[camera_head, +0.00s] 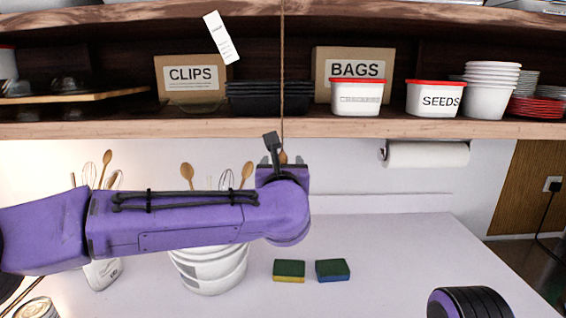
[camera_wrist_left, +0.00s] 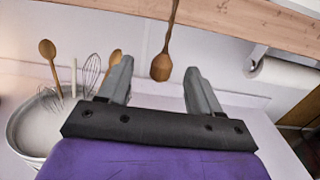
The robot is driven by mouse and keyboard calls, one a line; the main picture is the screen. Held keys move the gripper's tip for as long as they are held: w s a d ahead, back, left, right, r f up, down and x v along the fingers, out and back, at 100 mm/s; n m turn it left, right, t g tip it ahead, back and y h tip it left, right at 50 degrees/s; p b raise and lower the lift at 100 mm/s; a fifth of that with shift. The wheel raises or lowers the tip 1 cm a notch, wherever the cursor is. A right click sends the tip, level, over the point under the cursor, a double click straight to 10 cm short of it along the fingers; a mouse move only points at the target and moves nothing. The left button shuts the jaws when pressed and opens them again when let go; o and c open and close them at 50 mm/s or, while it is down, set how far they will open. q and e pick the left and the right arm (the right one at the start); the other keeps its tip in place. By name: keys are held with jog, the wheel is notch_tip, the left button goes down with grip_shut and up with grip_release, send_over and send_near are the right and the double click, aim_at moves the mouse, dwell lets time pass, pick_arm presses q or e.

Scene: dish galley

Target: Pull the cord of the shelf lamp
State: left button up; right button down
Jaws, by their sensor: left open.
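The lamp cord (camera_head: 282,70) hangs straight down past the shelf front in the head view. It ends in a brown wooden knob (camera_head: 283,157), partly hidden by my left arm. In the left wrist view the knob (camera_wrist_left: 162,68) hangs from the cord (camera_wrist_left: 174,14) and appears between the two fingertips of my left gripper (camera_wrist_left: 158,66), with a gap on each side. The left gripper is open and holds nothing. In the head view its fingers are mostly hidden behind my wrist. The lamp itself cannot be made out.
The wooden shelf edge (camera_head: 200,130) runs above the gripper. The shelf holds a CLIPS box (camera_head: 190,90), black trays (camera_head: 265,98), a BAGS box (camera_head: 340,60) and tubs.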

pick_arm(q)
jog(key=s+b, duration=0.3)
jog(key=s, duration=0.5)
jog(key=shift+b, duration=0.4)
